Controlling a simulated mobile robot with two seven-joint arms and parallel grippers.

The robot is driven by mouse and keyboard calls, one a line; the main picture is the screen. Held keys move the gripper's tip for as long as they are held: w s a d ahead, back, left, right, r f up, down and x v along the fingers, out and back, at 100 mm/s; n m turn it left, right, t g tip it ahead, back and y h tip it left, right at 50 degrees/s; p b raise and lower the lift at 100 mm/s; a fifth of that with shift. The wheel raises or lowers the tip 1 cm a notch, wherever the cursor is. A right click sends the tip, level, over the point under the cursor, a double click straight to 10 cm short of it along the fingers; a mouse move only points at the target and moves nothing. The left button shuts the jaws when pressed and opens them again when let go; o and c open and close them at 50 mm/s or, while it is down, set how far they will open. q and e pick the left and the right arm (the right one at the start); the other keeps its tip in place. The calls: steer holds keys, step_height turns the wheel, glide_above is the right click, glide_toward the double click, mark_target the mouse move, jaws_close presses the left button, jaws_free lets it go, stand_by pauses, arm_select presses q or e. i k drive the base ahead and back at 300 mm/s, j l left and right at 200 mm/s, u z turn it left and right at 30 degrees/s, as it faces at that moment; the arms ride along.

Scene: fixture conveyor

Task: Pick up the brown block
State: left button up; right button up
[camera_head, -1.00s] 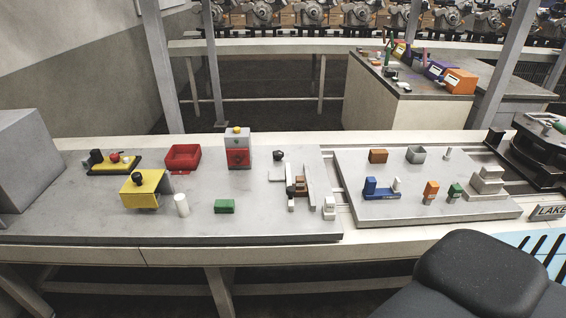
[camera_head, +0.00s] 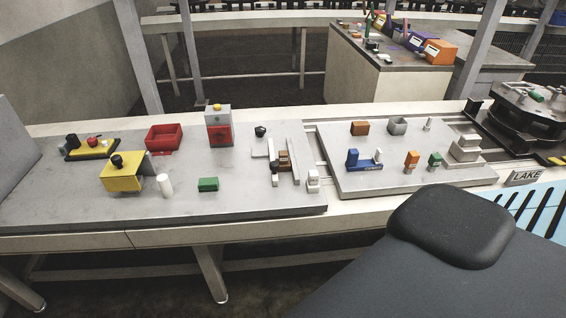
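A brown block (camera_head: 360,128) sits at the back left of the right grey plate (camera_head: 340,183). Another small brown piece (camera_head: 284,156) is among grey and white bars near the right end of the left grey plate (camera_head: 120,218), partly hidden by them. I cannot tell from the view which of the two the task means. Neither of my grippers is in view.
A blue fixture (camera_head: 365,162), orange block (camera_head: 412,160) and green block (camera_head: 435,160) stand in front. A dark rotary fixture (camera_head: 515,120) stands right.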

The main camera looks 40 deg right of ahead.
mark_target(284, 162)
steer(key=z, duration=1)
steer(key=i+l+z, duration=0.1)
steer(key=z, duration=0.4)
steer(key=i+l, duration=0.2)
steer(key=i, duration=0.35)
steer(key=i+l, duration=0.15)
steer(key=i, duration=0.35)
